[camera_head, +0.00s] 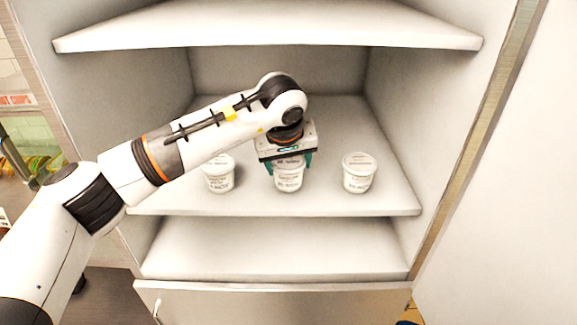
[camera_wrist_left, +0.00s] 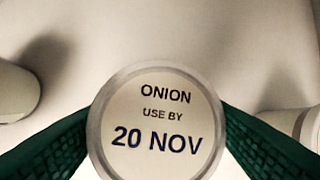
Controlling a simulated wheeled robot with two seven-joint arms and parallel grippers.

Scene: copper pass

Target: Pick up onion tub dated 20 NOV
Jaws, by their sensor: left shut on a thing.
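The onion tub dated 20 NOV (camera_head: 289,180) is a white round tub standing in the middle of three on the shelf. In the left wrist view its lid (camera_wrist_left: 157,118) reads "ONION USE BY 20 NOV". My left gripper (camera_head: 288,166) reaches over it from above and is shut on it, with a green finger on each side. The green fingers also show in the left wrist view, touching the tub's left and right sides. I cannot tell whether the tub's base is touching the shelf. My right gripper is not in view.
A similar white tub (camera_head: 219,176) stands to the left and another (camera_head: 359,174) to the right, both with gaps from the middle one. An upper shelf (camera_head: 270,34) lies above my arm. Cabinet walls close both sides; a lower shelf (camera_head: 275,249) is empty.

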